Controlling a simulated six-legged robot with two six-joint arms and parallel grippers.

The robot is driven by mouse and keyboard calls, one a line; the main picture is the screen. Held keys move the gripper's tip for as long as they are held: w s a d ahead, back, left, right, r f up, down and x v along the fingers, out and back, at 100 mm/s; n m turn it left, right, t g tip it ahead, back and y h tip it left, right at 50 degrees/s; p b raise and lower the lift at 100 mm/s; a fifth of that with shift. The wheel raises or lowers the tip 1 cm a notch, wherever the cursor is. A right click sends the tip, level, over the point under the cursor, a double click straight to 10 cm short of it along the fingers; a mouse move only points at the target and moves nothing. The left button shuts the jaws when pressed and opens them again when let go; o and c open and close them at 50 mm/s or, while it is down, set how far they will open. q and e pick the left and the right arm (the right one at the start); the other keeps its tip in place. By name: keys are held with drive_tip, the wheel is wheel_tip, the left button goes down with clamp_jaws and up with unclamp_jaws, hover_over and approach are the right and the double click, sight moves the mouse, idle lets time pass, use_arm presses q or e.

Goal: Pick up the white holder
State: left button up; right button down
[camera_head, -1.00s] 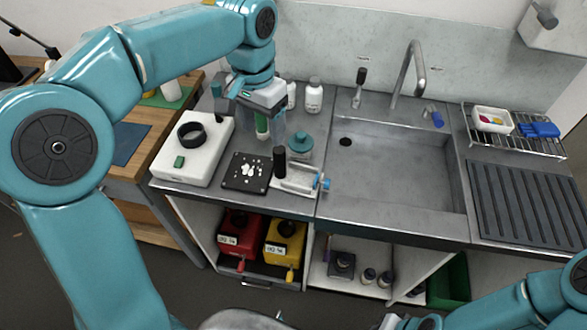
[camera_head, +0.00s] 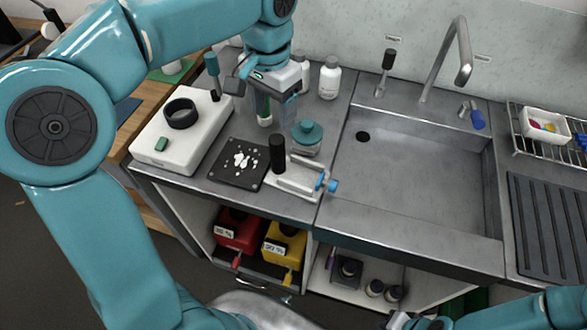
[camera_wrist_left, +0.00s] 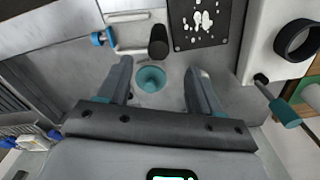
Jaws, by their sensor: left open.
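The white holder (camera_head: 298,177), a low pale frame with a blue knob at its right end, lies on the grey counter beside a black upright cylinder (camera_head: 277,154). In the left wrist view the holder (camera_wrist_left: 130,17) is at the top edge, partly cut off. My left gripper (camera_head: 277,112) is open and empty, pointing down above the counter behind the holder. In the wrist view its spread fingers (camera_wrist_left: 160,80) flank a teal-lidded jar (camera_wrist_left: 151,79) below. A small part of my right gripper (camera_head: 415,322) shows at the bottom edge; its jaws are unclear.
A black plate with white pieces (camera_head: 238,163) lies left of the holder, and a white device with a black ring (camera_head: 175,140) beyond it. The jar (camera_head: 307,137) and a white bottle (camera_head: 329,78) stand behind. The sink (camera_head: 415,180) is to the right.

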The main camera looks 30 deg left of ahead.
sight(274, 140)
use_arm(q)
wheel_tip(274, 140, down, 7)
drive_tip(key=shift+w+d+f, duration=0.1)
drive_tip(key=shift+w+d, duration=0.05)
drive_tip(key=shift+s+f, duration=0.3)
drive_tip(key=shift+f, duration=0.1)
drive_tip(key=f, duration=0.4)
drive_tip(key=shift+w, duration=0.35)
drive_tip(key=shift+f, duration=0.3)
drive_tip(key=shift+s, duration=0.2)
drive_tip(key=shift+w, duration=0.2)
drive_tip(key=c, duration=1.2)
drive_tip(key=shift+s, duration=0.1)
clamp_jaws()
